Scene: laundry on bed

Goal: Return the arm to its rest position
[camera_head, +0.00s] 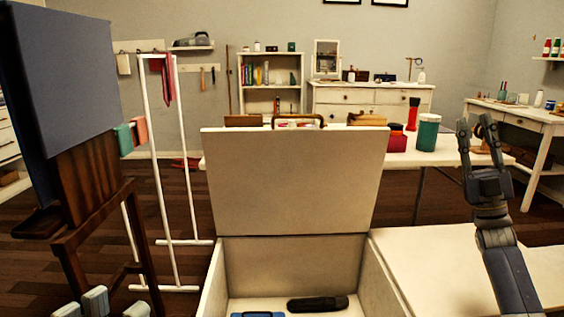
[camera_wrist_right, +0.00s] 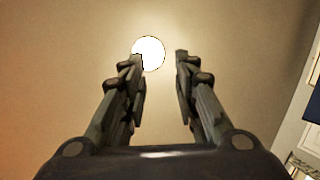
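My right arm (camera_head: 510,272) rises from the lower right in the head view, at the right of the open white box. My right gripper (camera_head: 476,124) points up, with its two fingers apart and nothing between them. In the right wrist view, the right gripper (camera_wrist_right: 160,57) is also open and empty, facing a plain ceiling with a bright round lamp (camera_wrist_right: 149,53). I make out no left gripper in the head view.
A white box (camera_head: 214,283) with its lid (camera_head: 295,180) raised stands in front, holding a dark object (camera_head: 318,303) and a blue one (camera_head: 257,314). An easel (camera_head: 90,210) stands left. Behind the lid, a white table (camera_head: 450,154) carries a green jar (camera_head: 428,134).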

